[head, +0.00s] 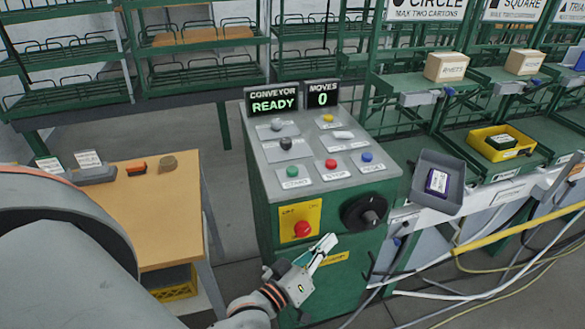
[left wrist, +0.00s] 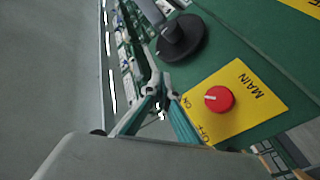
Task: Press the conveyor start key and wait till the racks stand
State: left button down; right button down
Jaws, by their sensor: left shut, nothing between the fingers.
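The conveyor console (head: 262,235) is a green cabinet with a sloped grey key panel. The green start key (head: 292,171) is at the panel's front left, uncovered. The red stop key (head: 330,164) and blue reset key (head: 367,157) are to its right. The conveyor display (head: 273,104) reads READY and the moves display (head: 322,95) reads 0. My left gripper (head: 329,243) is shut and empty, in front of the cabinet, below the panel and apart from the start key. My right gripper is not in view.
The red main switch (head: 302,229) on its yellow plate and a black knob (head: 365,211) are close to my left gripper; the switch also shows in the left wrist view (left wrist: 219,99). A wooden table (head: 150,215) stands left. Racks with cartons (head: 446,66) are at right; cables lie below.

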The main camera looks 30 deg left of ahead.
pick_arm(q)
jog(key=w+a+r+n+t+y, duration=0.25)
jog(key=a+r+n+y, duration=0.2)
jog(key=r+n, duration=0.45)
jog(key=w+a+r+n+t+y, duration=0.2)
jog(key=a+r+n+t+y, duration=0.25)
jog(key=r+n, duration=0.5)
jog(key=s+a+r+m+g+y, duration=0.1)
jog(key=a+r+m+g+y, duration=0.35)
jog(key=m, duration=0.75)
jog(key=s+a+r+m+g+y+p, duration=0.15)
jog(key=a+m+g+y, duration=0.35)
jog(key=a+m+g, duration=0.5)
jog(key=s+a+r+m+g+y+b, duration=0.1)
jog(key=a+r+m+g+y, duration=0.35)
jog(key=m, duration=0.95)
jog(key=w+d+f+n+g+h+p, duration=0.1)
jog(key=w+d+f+n+h, duration=0.6)
jog(key=n, duration=0.7)
jog(key=w+d+h, duration=0.2)
jog(key=d+h, duration=0.2)
jog(key=h, duration=0.1)
jog(key=shift+w+d+f, duration=0.15)
jog(key=shift+w+d, duration=0.05)
jog(key=shift+d, duration=0.15)
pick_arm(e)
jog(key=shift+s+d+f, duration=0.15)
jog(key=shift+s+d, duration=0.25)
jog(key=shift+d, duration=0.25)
